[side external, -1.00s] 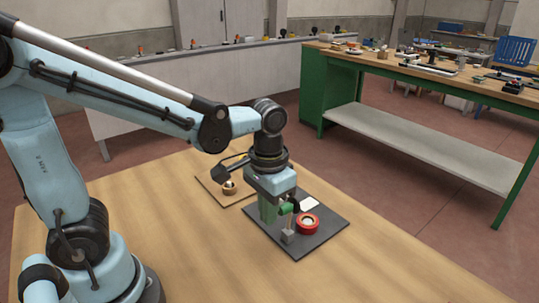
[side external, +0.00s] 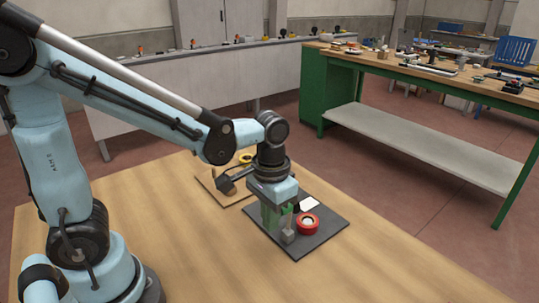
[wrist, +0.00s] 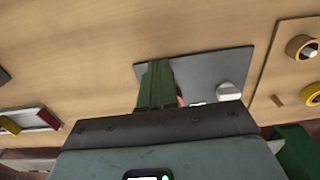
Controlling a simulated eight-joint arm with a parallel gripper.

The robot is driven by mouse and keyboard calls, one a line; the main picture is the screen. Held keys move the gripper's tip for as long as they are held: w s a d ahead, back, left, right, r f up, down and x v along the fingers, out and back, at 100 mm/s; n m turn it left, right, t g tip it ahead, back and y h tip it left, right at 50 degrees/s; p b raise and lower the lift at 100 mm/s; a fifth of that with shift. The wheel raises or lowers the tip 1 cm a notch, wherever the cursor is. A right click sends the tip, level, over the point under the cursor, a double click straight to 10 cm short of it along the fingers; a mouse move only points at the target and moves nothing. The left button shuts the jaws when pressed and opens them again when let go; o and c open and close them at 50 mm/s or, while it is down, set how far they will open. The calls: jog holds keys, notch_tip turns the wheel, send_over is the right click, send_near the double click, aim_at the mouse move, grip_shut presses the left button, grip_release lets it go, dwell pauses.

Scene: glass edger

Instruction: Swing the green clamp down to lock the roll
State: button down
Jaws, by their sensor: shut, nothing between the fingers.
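The red roll (side external: 308,222) with a pale centre sits on a dark plate (side external: 326,232); only a red sliver of it (wrist: 181,101) shows in the wrist view. Green parts (side external: 269,212) stand at the plate's left side, partly behind my gripper; they also show in the wrist view (wrist: 155,84). I cannot clearly tell the clamp arm from its green support. A small grey block (side external: 288,237) stands left of the roll. My gripper (side external: 286,208) is shut and empty, low among the green parts, left of the roll. Its fingertips are hard to make out, and contact cannot be told.
A white item (side external: 310,204) lies behind the roll. A wooden board (side external: 207,184) with a yellow ring (side external: 246,158) is behind the plate. The table front (side external: 190,265) is clear. A green-legged bench (side external: 420,75) stands farther back.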

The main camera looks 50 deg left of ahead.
jog(key=shift+w+r, duration=0.25)
jog(key=shift+w, duration=1.15)
jog(key=shift+w+r, duration=0.2)
jog(key=shift+w, duration=1.15)
jog(key=shift+r, duration=3.55)
jog(key=shift+s+a+r+t, duration=0.1)
jog(key=shift+s+a+t, duration=0.2)
jog(key=shift+s, duration=0.15)
jog(key=s+a+f+t, duration=0.1)
jog(key=s+a+t, duration=0.3)
jog(key=s+t, duration=0.2)
jog(key=shift+a+f+t, duration=0.2)
jog(key=shift+f+t, duration=0.1)
jog(key=shift+f, duration=0.1)
